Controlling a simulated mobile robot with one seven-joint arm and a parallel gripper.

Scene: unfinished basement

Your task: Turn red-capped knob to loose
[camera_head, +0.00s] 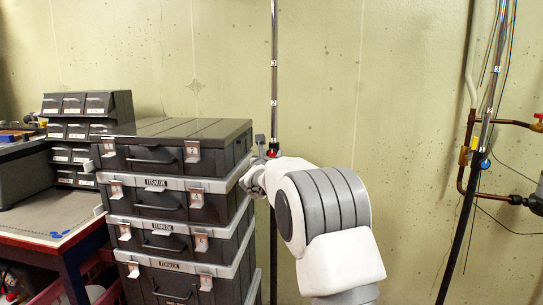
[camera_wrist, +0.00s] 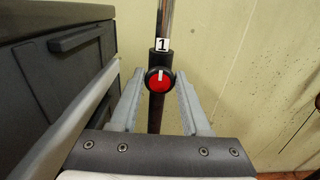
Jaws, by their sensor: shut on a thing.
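The red-capped knob (camera_wrist: 159,85) sits on a dark upright pole in the wrist view. Its red face has a white line that stands about upright, and its rim is black. The knob shows as a small red spot in the head view (camera_head: 271,153), partly hidden by my gripper. My gripper (camera_wrist: 161,78) has one finger on each side of the knob and is shut on it. The thinner metal pole (camera_head: 274,60) rises out of the dark tube, with number marks 2 and 3 above; a mark 1 (camera_wrist: 163,45) is just above the knob.
A stack of dark cases (camera_head: 180,190) stands close to the left of the pole and my gripper. A second pole with a blue knob (camera_head: 485,164) stands at the right, before copper pipes (camera_head: 466,170). The wall (camera_head: 410,80) is close behind. A workbench is at far left.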

